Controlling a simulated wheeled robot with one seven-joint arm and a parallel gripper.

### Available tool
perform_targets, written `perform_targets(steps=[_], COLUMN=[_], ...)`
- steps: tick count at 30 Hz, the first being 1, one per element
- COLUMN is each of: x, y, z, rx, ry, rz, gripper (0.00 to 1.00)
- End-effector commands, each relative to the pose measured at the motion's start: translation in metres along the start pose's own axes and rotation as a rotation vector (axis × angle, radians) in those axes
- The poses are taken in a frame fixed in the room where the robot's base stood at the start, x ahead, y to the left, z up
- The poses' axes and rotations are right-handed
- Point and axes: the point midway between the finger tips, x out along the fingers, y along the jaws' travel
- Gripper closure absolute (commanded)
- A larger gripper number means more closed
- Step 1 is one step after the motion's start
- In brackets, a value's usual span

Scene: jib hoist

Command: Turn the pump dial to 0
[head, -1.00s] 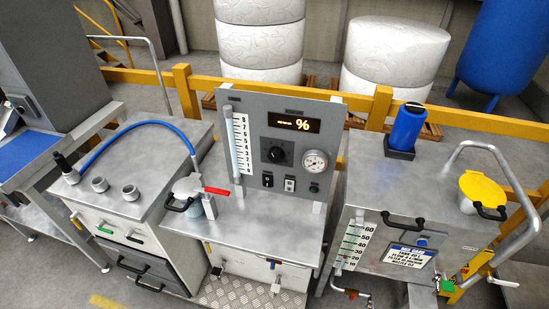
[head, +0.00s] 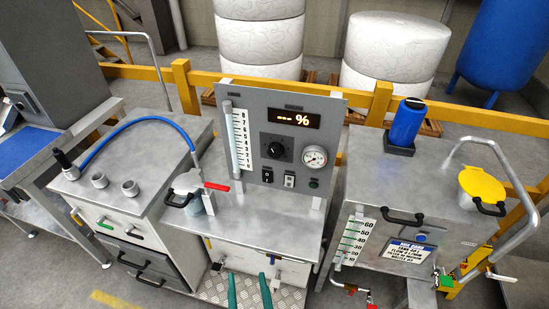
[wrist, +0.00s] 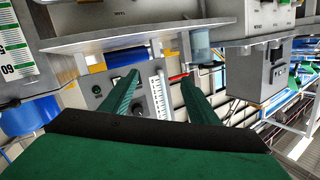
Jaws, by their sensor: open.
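The pump dial (head: 275,149) is a round black knob on the upright grey panel (head: 252,180), under an amber display (head: 294,119) reading "-- %". Its scale is too small to read. My gripper (head: 248,279) shows as two green fingers at the bottom edge of the head view, below and in front of the panel, apart from the dial. The fingers are spread with nothing between them.
A pressure gauge (head: 314,157) sits right of the dial; two switches and a green button (head: 314,183) are below. The shelf's middle is clear.

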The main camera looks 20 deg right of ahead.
Motion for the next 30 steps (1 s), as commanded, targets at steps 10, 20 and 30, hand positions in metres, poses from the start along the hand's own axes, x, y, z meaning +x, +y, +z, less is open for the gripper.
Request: perform_targets(steps=[10,20,30], x=[0.085,0.131,0.143], y=[0.005,0.013,0.019], z=[-0.09,-0.185,-0.22], rx=[0.246,0.516,0.625], ry=[0.134,0.286,0.345], rz=[0.102,0.191,0.219], gripper=[0.45,0.45,0.45])
